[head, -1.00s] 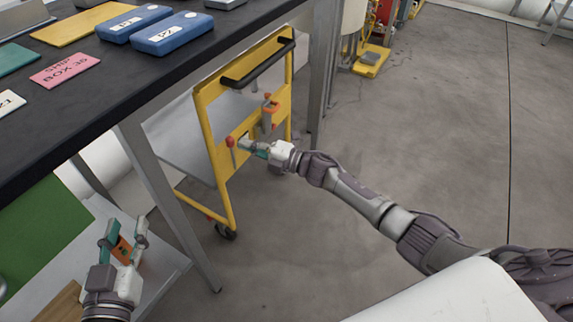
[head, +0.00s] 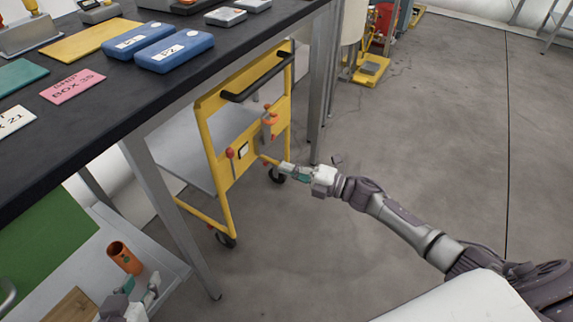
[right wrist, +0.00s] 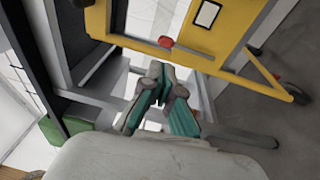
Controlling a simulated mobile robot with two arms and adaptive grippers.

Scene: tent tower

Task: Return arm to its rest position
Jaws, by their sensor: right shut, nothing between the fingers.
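My right gripper (head: 285,168) is in front of the yellow cart (head: 203,130), by the lower right part of its panel. Its fingers are shut and empty; the teal finger pads come together in the right wrist view (right wrist: 157,72). Whether the tips touch the cart is hard to tell. My left gripper (head: 141,288) is at the bottom left, partly cut off by the frame edge. Its fingers look apart, with nothing seen between them. An orange cup (head: 125,258) stands on the lower shelf just beyond it.
The cart has a black handle (head: 258,78), a red knob (head: 230,153) and a white square (head: 243,149). The dark workbench (head: 120,95) holds blue boxes (head: 174,51) and labelled cards (head: 72,86). A metal table leg (head: 180,220) stands left of the cart. The floor (head: 440,130) to the right is clear.

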